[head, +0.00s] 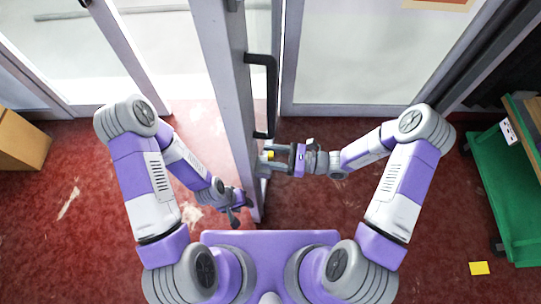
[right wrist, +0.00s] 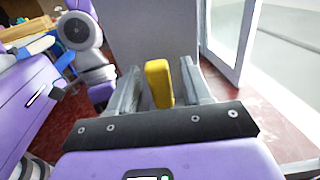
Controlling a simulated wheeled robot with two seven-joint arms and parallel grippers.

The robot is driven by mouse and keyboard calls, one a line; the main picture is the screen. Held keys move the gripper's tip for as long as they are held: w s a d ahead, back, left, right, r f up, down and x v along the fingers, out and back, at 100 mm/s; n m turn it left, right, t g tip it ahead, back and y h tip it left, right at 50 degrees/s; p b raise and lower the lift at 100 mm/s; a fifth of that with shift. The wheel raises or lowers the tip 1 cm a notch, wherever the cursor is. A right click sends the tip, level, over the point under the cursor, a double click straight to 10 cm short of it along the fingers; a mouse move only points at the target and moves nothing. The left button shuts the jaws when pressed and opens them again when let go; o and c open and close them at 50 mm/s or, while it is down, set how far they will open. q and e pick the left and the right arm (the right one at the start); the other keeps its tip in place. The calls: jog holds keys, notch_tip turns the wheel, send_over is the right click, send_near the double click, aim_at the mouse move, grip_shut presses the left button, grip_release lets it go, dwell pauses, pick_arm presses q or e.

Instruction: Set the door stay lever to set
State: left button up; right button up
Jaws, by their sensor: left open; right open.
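The door stay lever is a short yellow piece (head: 270,155) low on the door (head: 228,95), which stands edge-on in the head view. My right gripper (head: 268,158) is open at the lever. In the right wrist view the yellow lever (right wrist: 158,83) stands between the two grey fingers (right wrist: 160,88), with a visible gap on each side. Its lower end is hidden by the gripper body. Any marking for the set position is not visible. My left gripper (head: 235,208) is open and empty, low by the door's left side.
A black pull handle (head: 263,95) is on the door above the right gripper. A glass panel (head: 370,60) stands behind. A green cart (head: 505,185) is at the right, a cardboard box (head: 20,142) at the left. A yellow note (head: 479,268) lies on the red floor.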

jog(key=shift+a, duration=0.15)
grip_shut()
dwell(0.4)
